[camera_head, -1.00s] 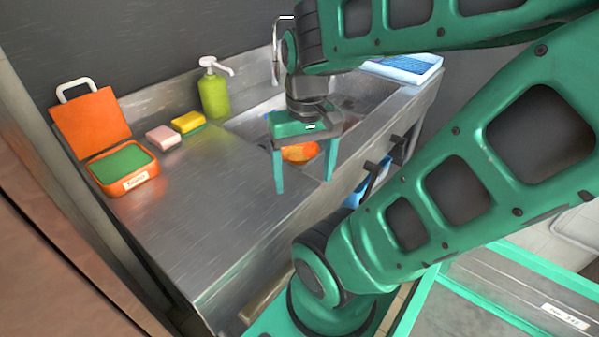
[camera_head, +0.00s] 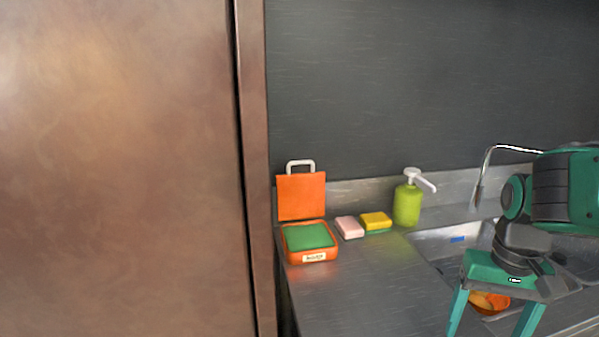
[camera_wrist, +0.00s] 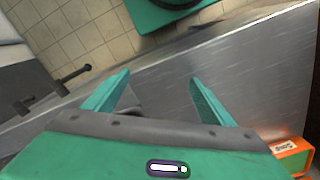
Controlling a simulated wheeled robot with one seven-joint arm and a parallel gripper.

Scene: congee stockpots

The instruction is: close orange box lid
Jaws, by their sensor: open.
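The orange box (camera_head: 311,257) stands on the metal counter at the left, beside the brown panel. Its orange lid (camera_head: 301,197) stands upright and open at the back, with a white handle on top. Something green fills the box, and a label is on its front. My gripper (camera_head: 488,332) points down at the right, in front of the sink and well apart from the box. Its two green fingers are spread with nothing between them. In the wrist view my gripper (camera_wrist: 158,82) is also open and empty, and a corner of the orange box (camera_wrist: 292,158) shows at lower right.
A pink sponge (camera_head: 350,227), a yellow sponge (camera_head: 376,221) and a green soap bottle (camera_head: 407,204) stand right of the box. The sink (camera_head: 437,246) holds an orange bowl (camera_head: 489,303). A brown panel (camera_head: 130,170) fills the left. The counter before the box is clear.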

